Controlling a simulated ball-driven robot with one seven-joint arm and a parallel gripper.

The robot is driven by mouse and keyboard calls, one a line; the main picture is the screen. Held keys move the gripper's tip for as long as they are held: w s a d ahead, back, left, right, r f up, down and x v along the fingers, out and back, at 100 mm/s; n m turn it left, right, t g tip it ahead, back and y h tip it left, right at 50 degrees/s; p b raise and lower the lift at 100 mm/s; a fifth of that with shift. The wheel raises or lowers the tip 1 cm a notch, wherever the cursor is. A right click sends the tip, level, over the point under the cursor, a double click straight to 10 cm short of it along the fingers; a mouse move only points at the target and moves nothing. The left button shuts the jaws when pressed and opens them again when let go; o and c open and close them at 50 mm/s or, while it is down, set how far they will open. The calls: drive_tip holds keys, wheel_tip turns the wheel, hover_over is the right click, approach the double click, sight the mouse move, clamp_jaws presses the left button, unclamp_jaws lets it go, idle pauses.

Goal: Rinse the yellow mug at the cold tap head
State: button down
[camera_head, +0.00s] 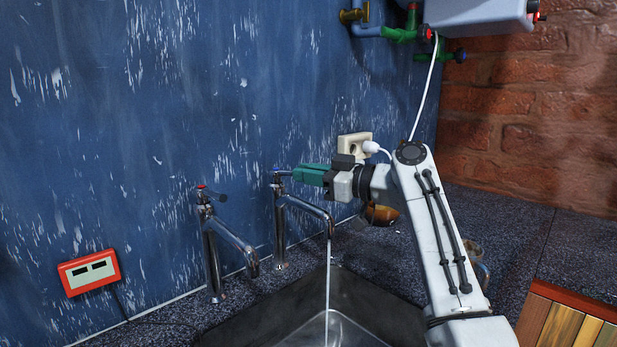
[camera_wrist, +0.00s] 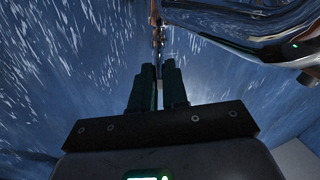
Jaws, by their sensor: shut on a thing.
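The cold tap (camera_head: 281,215), the right one of two chrome taps, has a bluish mark on its handle. A thin stream of water (camera_head: 328,275) runs from its spout into the sink (camera_head: 285,318). My gripper (camera_head: 294,173) has green fingers shut on the cold tap's handle (camera_head: 279,173); in the wrist view the handle (camera_wrist: 159,38) shows at the fingertips. A brownish-orange rounded thing (camera_head: 383,215) stands on the counter behind my arm, partly hidden; I cannot tell if it is the yellow mug. No clearly yellow mug shows.
A second tap with a red mark (camera_head: 212,245) stands to the left. A glassy vessel (camera_head: 473,253) is partly hidden right of my arm. A socket with a white plug (camera_head: 354,144) is on the wall above. A wooden board (camera_head: 570,322) lies at right.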

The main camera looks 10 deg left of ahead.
drive_tip(key=c, duration=1.1)
unclamp_jaws()
drive_tip(key=shift+c, duration=0.2)
drive_tip(key=v, duration=1)
drive_tip(key=shift+d, duration=0.35)
drive_tip(key=shift+s, duration=0.15)
